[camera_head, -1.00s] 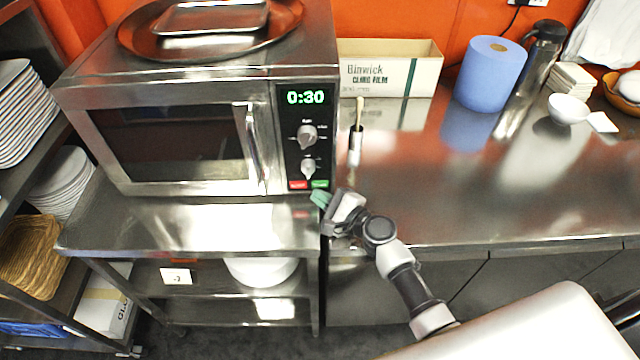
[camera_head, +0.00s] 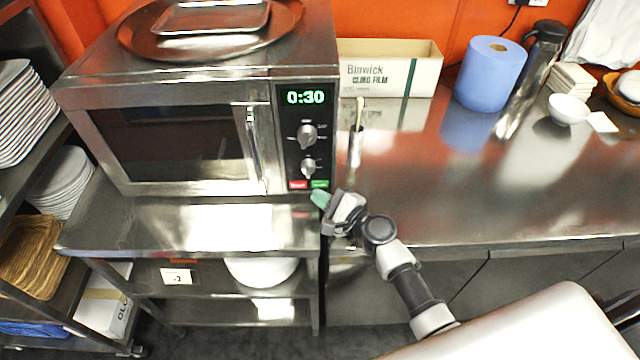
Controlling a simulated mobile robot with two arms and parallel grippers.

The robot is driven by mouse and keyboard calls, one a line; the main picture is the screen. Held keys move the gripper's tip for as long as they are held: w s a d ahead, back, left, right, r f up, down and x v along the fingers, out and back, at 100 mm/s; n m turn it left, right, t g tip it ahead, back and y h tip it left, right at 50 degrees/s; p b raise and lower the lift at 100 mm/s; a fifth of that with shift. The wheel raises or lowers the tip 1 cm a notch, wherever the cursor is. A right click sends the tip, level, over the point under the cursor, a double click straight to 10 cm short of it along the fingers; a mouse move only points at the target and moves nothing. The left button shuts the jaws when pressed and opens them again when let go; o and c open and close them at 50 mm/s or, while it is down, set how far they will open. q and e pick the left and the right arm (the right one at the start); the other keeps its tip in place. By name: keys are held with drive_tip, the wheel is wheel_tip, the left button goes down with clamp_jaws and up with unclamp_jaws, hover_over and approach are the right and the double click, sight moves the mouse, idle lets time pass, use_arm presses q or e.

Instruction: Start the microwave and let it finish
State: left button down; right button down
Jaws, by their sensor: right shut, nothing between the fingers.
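The microwave (camera_head: 180,145) stands on a steel shelf unit at the left, its door shut and its window dark. Its display (camera_head: 305,97) reads 0:30 in green. Below are two knobs, then a red button (camera_head: 299,185) and a green button (camera_head: 319,184) at the bottom of the panel. My right gripper (camera_head: 320,199) is shut and empty, its greenish fingertips just below the green button. I cannot tell whether they touch it. My left gripper is not in view.
A round tray (camera_head: 210,45) with a smaller tray lies on top of the microwave. The steel counter (camera_head: 440,190) at the right is mostly clear, with a cling film box (camera_head: 390,68), a blue paper roll (camera_head: 490,75) and a white bowl (camera_head: 568,108) towards the back.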

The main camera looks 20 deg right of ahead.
drive_tip(key=shift+w, duration=0.1)
idle(0.3)
drive_tip(key=shift+w+d, duration=0.1)
drive_tip(key=shift+w, duration=0.25)
